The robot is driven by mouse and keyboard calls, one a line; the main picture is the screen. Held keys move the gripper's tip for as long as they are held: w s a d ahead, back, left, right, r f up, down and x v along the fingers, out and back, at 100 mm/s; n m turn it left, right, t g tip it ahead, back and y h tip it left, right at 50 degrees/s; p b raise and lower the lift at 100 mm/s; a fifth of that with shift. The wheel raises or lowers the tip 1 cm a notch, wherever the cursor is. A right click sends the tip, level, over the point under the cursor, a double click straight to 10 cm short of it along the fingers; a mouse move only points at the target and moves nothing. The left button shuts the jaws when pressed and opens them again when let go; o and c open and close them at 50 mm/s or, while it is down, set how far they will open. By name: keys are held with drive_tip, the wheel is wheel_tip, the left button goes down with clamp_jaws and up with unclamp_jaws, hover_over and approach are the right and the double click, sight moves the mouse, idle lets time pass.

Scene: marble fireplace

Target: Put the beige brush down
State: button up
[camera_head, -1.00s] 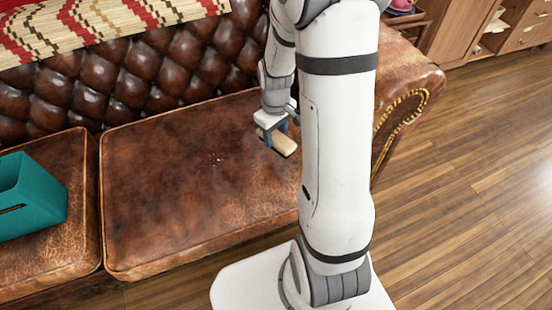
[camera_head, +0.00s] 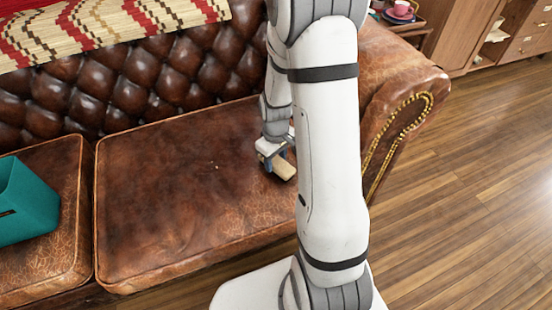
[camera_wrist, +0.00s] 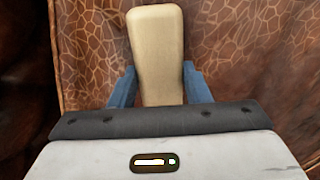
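The beige brush (camera_head: 284,168) is a pale block-like piece low over the right seat cushion of the brown leather sofa. In the wrist view the brush (camera_wrist: 157,50) points away from me between the two blue fingers. My gripper (camera_head: 277,160) points down and is shut on the brush; in the wrist view the gripper's fingers (camera_wrist: 160,88) lie against both its sides. I cannot tell whether the brush touches the leather cushion (camera_head: 170,200). My white arm hides the cushion's right end.
A teal box (camera_head: 25,205) stands on the left cushion. A striped woven cloth (camera_head: 100,30) hangs over the backrest. The sofa's armrest (camera_head: 405,90) is to the right of my arm. The cushion left of my gripper is clear.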

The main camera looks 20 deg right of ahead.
sight(276, 161)
drive_tip(key=o, duration=0.4)
drive_tip(key=shift+o, duration=0.2)
wheel_tip(276, 161, up, 11)
drive_tip(key=p, duration=0.4)
drive_tip(key=s+a+r+m+t, duration=0.1)
drive_tip(key=s+a+r+m, duration=0.3)
drive_tip(key=s+r, duration=0.9)
drive_tip(key=s+a, duration=0.1)
drive_tip(key=a, duration=0.1)
drive_tip(key=shift+s+a+p, duration=0.2)
drive_tip(key=shift+a+p, duration=0.1)
drive_tip(key=shift+a, duration=0.1)
